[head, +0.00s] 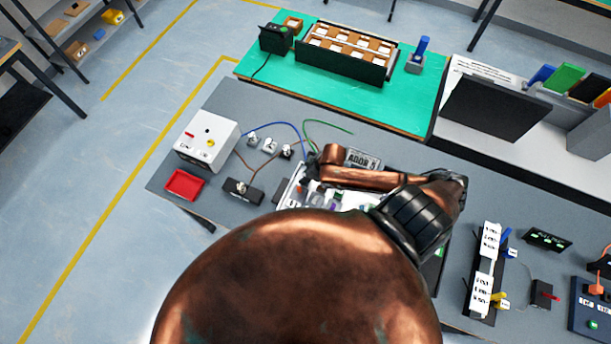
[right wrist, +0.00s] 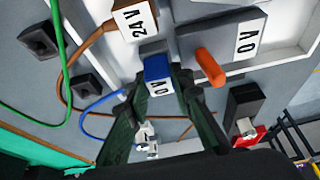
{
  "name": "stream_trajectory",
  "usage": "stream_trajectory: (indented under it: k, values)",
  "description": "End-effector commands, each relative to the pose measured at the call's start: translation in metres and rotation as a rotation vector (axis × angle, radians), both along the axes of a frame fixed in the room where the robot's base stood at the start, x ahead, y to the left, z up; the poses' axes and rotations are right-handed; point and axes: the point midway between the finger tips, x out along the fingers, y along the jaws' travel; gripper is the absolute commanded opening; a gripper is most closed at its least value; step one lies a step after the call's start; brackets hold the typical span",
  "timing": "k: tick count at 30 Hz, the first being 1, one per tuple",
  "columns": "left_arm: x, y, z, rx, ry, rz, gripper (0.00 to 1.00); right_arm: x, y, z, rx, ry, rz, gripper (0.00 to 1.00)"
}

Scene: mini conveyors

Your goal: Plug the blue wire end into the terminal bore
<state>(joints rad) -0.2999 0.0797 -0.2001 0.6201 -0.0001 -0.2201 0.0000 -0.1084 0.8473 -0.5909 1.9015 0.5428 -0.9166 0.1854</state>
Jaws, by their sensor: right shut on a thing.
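My right gripper (right wrist: 165,82) is shut on the blue wire end (right wrist: 158,68), a small blue block with a white 0V label. The blue wire (right wrist: 98,103) curves away to the left in the right wrist view, and its arc shows in the head view (head: 283,124). A grey block with a 0V label (right wrist: 222,38) lies just beyond the wire end, beside a white frame. I cannot make out the terminal bore. In the head view my right arm covers much of the white panel (head: 290,186), and the gripper tips are hard to see. My left gripper is not in view.
A brown wire with a 24V label (right wrist: 84,48) and a green wire (right wrist: 62,62) run close by. An orange peg (right wrist: 210,67) stands right of the held end. The grey table also holds a white box (head: 206,140) and a red tray (head: 184,185).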

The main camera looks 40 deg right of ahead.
Motion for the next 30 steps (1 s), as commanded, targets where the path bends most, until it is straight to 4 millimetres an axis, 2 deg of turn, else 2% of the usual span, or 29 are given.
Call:
stream_trajectory:
  k: [2, 9, 20, 23, 30]
  values:
    - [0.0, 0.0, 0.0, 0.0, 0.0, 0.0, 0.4, 0.0, 0.0, 0.0, 0.0, -0.001, 0.0, 0.24]
    - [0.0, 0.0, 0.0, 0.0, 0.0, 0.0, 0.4, 0.0, 0.0, 0.0, 0.0, -0.001, 0.0, 0.41]
    - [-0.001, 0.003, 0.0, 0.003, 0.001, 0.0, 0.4, -0.002, -0.001, 0.004, 0.0, -0.001, 0.0, 0.41]
    - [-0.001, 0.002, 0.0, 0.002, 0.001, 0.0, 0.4, -0.005, -0.003, 0.016, 0.0, -0.002, 0.0, 0.41]
    - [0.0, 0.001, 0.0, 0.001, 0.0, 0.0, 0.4, -0.023, -0.012, 0.061, -0.001, 0.0, 0.003, 0.41]
